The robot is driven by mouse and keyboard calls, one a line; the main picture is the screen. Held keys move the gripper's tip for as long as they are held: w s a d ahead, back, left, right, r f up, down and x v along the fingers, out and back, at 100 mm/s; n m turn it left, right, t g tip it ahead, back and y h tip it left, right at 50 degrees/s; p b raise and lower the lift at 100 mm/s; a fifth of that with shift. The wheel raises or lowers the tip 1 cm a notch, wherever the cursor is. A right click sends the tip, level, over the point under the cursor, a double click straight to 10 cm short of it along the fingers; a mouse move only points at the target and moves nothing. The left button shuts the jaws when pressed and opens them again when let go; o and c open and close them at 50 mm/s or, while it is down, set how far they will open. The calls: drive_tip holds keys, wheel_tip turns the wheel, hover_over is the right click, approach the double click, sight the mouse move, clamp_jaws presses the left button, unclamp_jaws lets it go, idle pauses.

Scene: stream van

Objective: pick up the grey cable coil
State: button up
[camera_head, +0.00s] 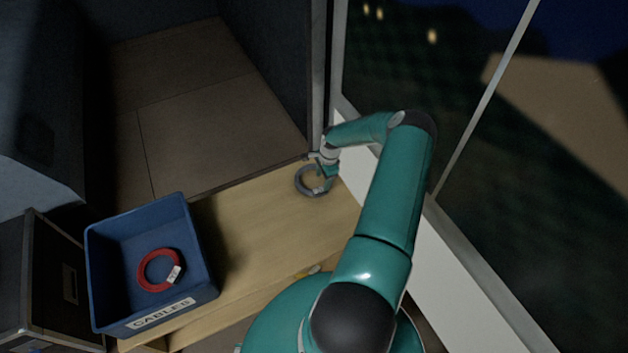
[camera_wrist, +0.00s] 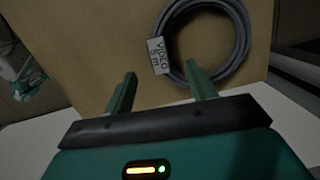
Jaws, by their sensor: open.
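The grey cable coil (camera_head: 301,182) lies flat on the wooden bench top near its far right end. In the wrist view the coil (camera_wrist: 243,40) is at the upper right, with a white label (camera_wrist: 158,56) on its left side that reads "VIDEO 5 m". My gripper (camera_head: 322,168) is over the coil's upper right part in the head view. In the wrist view my gripper (camera_wrist: 160,85) is open and empty. Its right finger overlaps the coil's lower edge in the picture, and its left finger is over bare wood. I cannot tell whether the finger touches the coil.
A blue bin (camera_head: 187,216) labelled "CABLES" stands at the bench's left end with a red cable coil (camera_head: 142,280) inside. The wooden bench (camera_head: 250,225) is clear between bin and grey coil. A window with a white sill (camera_head: 470,275) borders the right. A dark case (camera_head: 40,285) stands left.

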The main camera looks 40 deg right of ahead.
sight(320, 189)
drive_tip(key=shift+w+a+f, duration=0.1)
drive_tip(key=shift+a+f, duration=0.15)
drive_tip(key=shift+f, duration=1.45)
drive_tip(key=shift+a+f, duration=0.2)
drive_tip(key=shift+f, duration=1.45)
clamp_jaws()
